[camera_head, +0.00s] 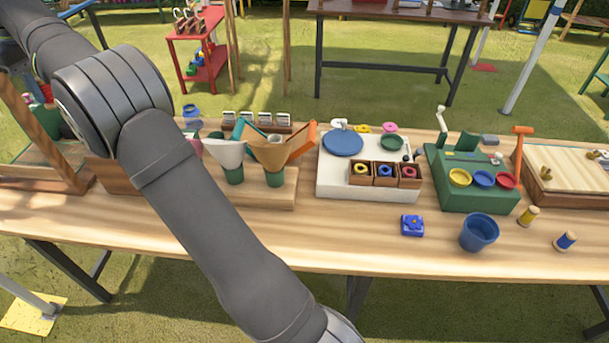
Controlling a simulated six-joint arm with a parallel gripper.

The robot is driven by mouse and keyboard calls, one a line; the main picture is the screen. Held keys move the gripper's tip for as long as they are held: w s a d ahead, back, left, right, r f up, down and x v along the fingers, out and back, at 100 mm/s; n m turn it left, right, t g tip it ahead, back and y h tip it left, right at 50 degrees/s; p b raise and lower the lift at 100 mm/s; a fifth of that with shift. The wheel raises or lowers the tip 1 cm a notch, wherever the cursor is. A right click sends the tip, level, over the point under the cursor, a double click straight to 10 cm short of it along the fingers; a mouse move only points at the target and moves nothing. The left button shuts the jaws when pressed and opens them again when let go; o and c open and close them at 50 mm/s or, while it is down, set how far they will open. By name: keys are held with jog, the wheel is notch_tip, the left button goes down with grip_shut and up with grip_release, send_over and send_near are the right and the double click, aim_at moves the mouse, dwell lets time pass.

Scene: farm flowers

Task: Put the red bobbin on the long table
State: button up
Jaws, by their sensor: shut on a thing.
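The long table (300,242) has a light wooden top and spans the picture from left to right. Two bobbins stand upright at its right front: one with yellow thread (528,217) and one with blue thread (566,240). I see no red bobbin in this view. My arm reaches across the left half of the table and leaves the picture at the bottom edge. My gripper is out of view, and so is anything it holds.
A blue cup (479,233) and a small blue box (412,226) stand near the front edge. Behind them are a green stand (468,197) with coloured cups and a white board (345,182) with small wooden boxes. The front strip left of the blue box is clear.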

jog(key=s+a, duration=0.1)
jog(key=s, duration=0.1)
send_over(118, 215)
notch_tip(118, 215, down, 27)
jog(key=shift+d+f, duration=0.2)
jog(key=shift+f, duration=2.5)
jog(key=shift+d+f, duration=0.15)
jog(key=shift+f, duration=2.5)
jog(key=shift+f, duration=0.1)
jog(key=o, duration=1)
jog(key=shift+c, duration=0.2)
notch_tip(118, 215, up, 12)
jog(key=d, duration=0.1)
jog(key=shift+s+d, duration=0.15)
jog(key=shift+d, duration=0.05)
